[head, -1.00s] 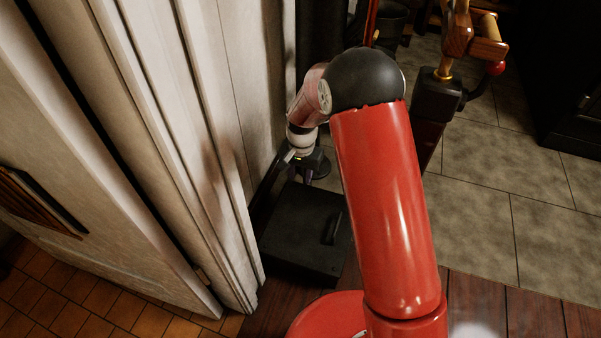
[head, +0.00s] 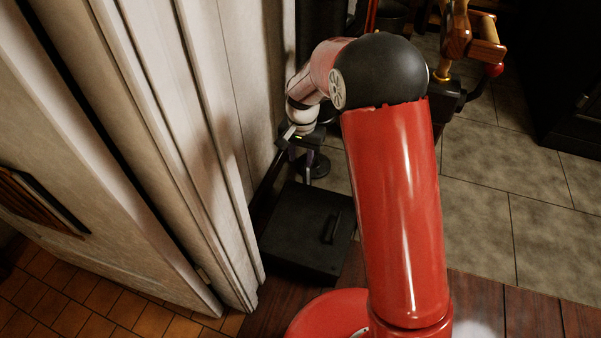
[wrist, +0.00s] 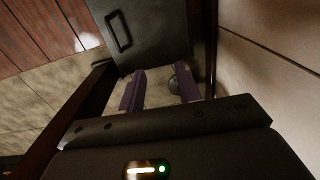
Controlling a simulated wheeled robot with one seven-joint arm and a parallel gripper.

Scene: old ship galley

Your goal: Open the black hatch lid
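The black hatch lid (head: 305,228) is a flat dark square in the head view, low between the pale wall and my red arm. It looks closed. Its bar handle (head: 333,228) is on the right side of the lid. In the wrist view the lid (wrist: 160,35) fills the top middle, with the handle (wrist: 119,32) at its left. My gripper (wrist: 160,83) is open, with its two purple fingers apart and nothing between them. It is apart from the handle, off the lid's far side in the head view (head: 292,148), where its fingertips are hard to make out.
A pale panelled wall (head: 215,140) runs close along the left of the lid. A dark wooden floor strip (head: 480,305) lies in front, with free grey tiles (head: 480,215) to the right. A small round black object (head: 318,166) stands just beyond the lid.

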